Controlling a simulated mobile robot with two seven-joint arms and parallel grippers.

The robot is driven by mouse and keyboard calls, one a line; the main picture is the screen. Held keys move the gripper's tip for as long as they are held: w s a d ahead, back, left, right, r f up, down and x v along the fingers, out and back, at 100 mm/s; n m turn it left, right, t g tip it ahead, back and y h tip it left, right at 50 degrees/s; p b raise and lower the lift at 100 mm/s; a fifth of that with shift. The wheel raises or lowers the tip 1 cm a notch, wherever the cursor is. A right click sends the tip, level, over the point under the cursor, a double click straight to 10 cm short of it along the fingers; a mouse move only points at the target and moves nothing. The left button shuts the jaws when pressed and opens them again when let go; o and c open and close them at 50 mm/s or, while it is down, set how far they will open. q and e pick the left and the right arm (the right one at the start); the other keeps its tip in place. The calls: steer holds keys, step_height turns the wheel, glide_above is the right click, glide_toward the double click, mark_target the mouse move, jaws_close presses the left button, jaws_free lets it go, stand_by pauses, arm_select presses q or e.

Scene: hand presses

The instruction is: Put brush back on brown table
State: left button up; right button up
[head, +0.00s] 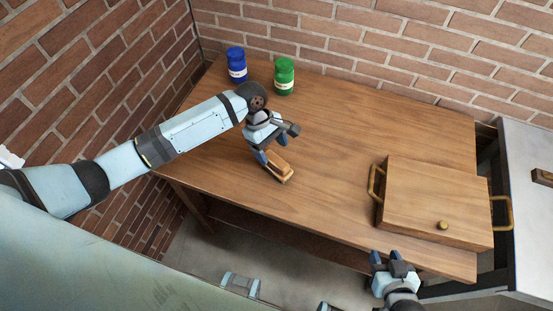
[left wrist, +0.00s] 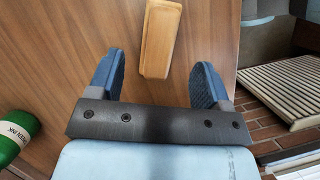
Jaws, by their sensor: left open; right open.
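The brush (head: 280,167), a small block with a tan wooden top, lies on the brown table (head: 330,130). In the left wrist view the brush (left wrist: 160,38) is in front of the space between my fingers, at the top of the picture. My left gripper (head: 272,157) is over the table at the brush's near left end. Its fingers (left wrist: 160,78) are open, with nothing between them but the brush's near end. My right gripper (head: 384,258) is open and empty at the table's front edge, below the wooden box.
A blue bottle (head: 236,65) and a green bottle (head: 284,76) stand at the back left of the table. A wooden box (head: 435,200) with brass handles sits at the right. A grey metal table (head: 530,190) stands further right. The table's middle is clear.

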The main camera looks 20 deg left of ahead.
mark_target(285, 168)
arm_select(q)
steer(key=v, duration=0.5)
steer(key=s+d+f+m+t, duration=0.1)
steer(key=s+d+f+m+t+h, duration=0.1)
steer(key=d+f, duration=0.1)
steer(key=s+d+f+m+t+h, duration=0.1)
steer(key=s+f+m, duration=0.1)
steer(key=shift+d, duration=0.2)
steer(key=s+f+m+t, duration=0.1)
steer(key=s+d+f+m+t, duration=0.1)
steer(key=m+t, duration=0.1)
steer(key=shift+s+h, duration=0.3)
steer(key=shift+s, duration=0.05)
steer(key=s+a+f+m+t, duration=0.1)
steer(key=s, duration=0.1)
steer(key=s+a+f+m+t+y, duration=0.1)
steer(key=s+m, duration=0.1)
steer(key=s+a+m+t, duration=0.1)
steer(key=s+t, duration=0.1)
steer(key=shift+f+m, duration=0.3)
steer(key=shift+f, duration=0.1)
steer(key=s+a+m+t+y, duration=0.2)
steer(key=s+a+m, duration=0.2)
steer(key=s, duration=0.2)
steer(key=shift+f+m+t, duration=0.4)
steer(key=shift+f, duration=0.05)
steer(key=shift+s, duration=0.1)
